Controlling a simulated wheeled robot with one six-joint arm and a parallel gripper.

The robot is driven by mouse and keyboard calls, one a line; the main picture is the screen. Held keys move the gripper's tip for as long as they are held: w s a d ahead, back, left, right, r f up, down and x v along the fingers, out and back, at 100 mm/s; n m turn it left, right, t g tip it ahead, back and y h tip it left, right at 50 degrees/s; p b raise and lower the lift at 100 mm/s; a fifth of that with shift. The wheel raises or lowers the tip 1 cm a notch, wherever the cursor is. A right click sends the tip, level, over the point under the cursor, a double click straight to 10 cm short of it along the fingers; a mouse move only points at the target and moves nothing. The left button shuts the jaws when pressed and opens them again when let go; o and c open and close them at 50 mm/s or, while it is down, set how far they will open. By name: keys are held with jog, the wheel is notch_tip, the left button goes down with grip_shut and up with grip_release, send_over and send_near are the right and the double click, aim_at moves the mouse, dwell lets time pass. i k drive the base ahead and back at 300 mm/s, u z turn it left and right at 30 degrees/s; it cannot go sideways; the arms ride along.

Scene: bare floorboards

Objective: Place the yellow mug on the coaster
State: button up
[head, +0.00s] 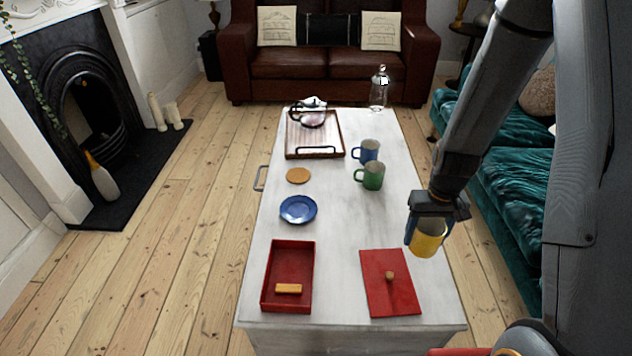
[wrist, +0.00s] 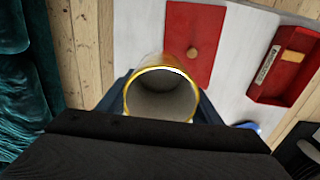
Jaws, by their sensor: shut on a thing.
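The yellow mug (head: 427,241) is held in my gripper (head: 428,226) at the right edge of the white table. My gripper is shut on it, with a finger at either side. In the wrist view the mug (wrist: 160,94) shows its open mouth and grey inside, and it looks empty. My gripper's fingers (wrist: 160,100) are partly hidden behind the mug. The coaster (head: 299,175), a round tan disc, lies flat and bare on the table's left side, between the tray and the blue saucer, well away from the mug.
A green mug (head: 370,176) and a blue mug (head: 366,151) stand right of the coaster. A blue saucer (head: 297,209) lies in front of it, and a wooden tray (head: 330,152) with a teapot behind. A red box (head: 264,286) and red lid (head: 388,290) lie at the near end.

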aim_at(299, 171)
jog(key=u, duration=0.05)
jog(key=k, duration=1.55)
jog(key=u, duration=1.65)
jog(key=i, duration=4.05)
jog(key=z, duration=1.9)
jog(key=i, duration=1.3)
